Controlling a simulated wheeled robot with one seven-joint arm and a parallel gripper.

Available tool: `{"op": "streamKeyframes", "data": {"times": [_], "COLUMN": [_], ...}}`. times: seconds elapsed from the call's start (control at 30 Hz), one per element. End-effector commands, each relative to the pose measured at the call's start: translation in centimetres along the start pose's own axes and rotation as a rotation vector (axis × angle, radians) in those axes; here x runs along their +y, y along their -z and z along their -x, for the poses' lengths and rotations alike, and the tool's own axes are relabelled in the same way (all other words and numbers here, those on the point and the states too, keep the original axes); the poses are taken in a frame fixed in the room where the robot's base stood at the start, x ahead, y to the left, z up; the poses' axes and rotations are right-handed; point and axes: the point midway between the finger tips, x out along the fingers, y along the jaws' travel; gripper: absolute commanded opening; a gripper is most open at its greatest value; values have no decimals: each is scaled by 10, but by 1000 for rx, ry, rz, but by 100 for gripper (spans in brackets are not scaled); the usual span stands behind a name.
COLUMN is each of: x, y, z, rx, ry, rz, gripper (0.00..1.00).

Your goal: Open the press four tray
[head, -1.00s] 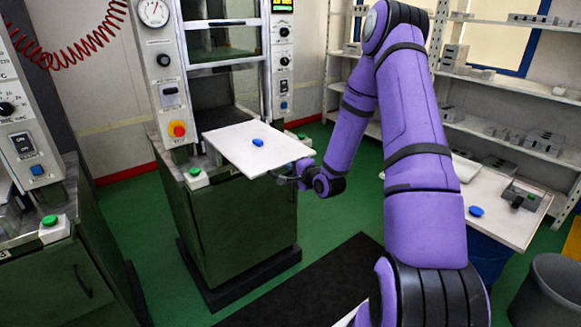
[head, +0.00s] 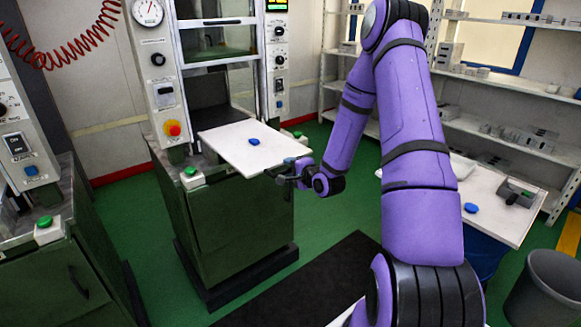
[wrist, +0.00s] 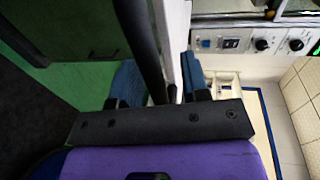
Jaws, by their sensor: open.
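The press tray (head: 235,158) is a flat white plate sticking out from the front of the middle press (head: 225,230). A small blue piece (head: 254,141) lies on it. My gripper (head: 290,170) is at the tray's front right edge in the head view. In the wrist view, my gripper (wrist: 162,82) has its blue-padded fingers apart. A dark bar (wrist: 146,50) and a pale edge (wrist: 166,40) run between them, and neither looks clamped. Contact with the fingers is unclear. No number is readable on this press.
Another press (head: 30,230) stands at the left. A white side table (head: 490,222) at the right bears a blue piece (head: 470,208) and a grey tool (head: 517,193). A grey bin (head: 548,290) and shelves (head: 500,130) are farther right. A dark mat (head: 310,280) covers the floor in front.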

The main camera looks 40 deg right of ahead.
Motion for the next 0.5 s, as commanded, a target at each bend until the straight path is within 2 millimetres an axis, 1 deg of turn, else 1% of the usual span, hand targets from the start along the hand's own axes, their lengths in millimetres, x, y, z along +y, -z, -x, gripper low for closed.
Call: {"op": "streamKeyframes", "data": {"times": [0.3,0.4,0.5], "x": [-1,-2,-2], "y": [1,1,1], "z": [59,75,87], "rx": [3,3,3], "ry": [1,1,3], "rz": [-1,-1,0], "gripper": [42,42,42]}}
